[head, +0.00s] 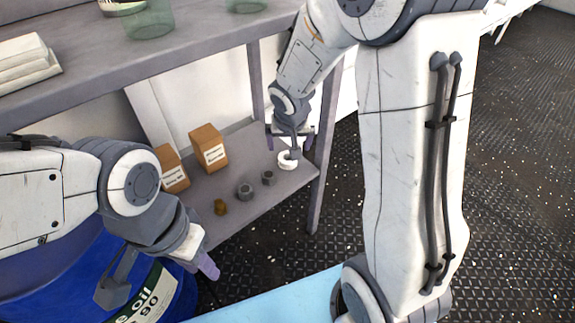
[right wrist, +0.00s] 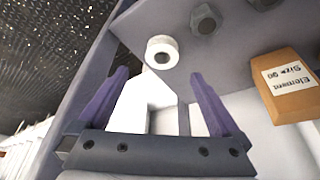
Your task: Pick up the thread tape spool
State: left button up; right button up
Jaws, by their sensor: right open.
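The thread tape spool (head: 287,160) is a small white ring on the lower grey shelf, near its right end. In the right wrist view the spool (right wrist: 162,52) lies just past the fingertips, roughly midway between them. My right gripper (head: 290,142) is open and empty, pointing down over the spool; its two purple fingers (right wrist: 157,78) are apart, and I see no contact. My left gripper (head: 207,267) hangs at the lower left by the blue drum. Only one purple fingertip shows clearly, so its opening is hidden.
Two orange-brown boxes (head: 208,149) (head: 172,169), two grey nuts (head: 245,190) (head: 268,177) and a small brass piece (head: 220,207) share the lower shelf (head: 262,206). The upper shelf (head: 195,49) overhangs. A blue drum (head: 50,270) stands lower left.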

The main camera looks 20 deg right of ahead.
aim_at(288, 157)
jog(key=shift+b+x, duration=0.3)
jog(key=shift+x, duration=0.8)
jog(key=b+x, duration=0.3)
jog(key=x, duration=0.2)
jog(key=shift+s+a+f, duration=0.1)
jog(key=shift+s+a, duration=0.05)
jog(key=shift+a, duration=0.05)
pick_arm(q)
notch_tip(288, 157, down, 4)
jog(key=shift+f, duration=0.2)
pick_arm(e)
jog(key=c, duration=1.4)
pick_arm(q)
jog(key=shift+r, duration=0.15)
pick_arm(e)
jog(key=shift+r, duration=0.25)
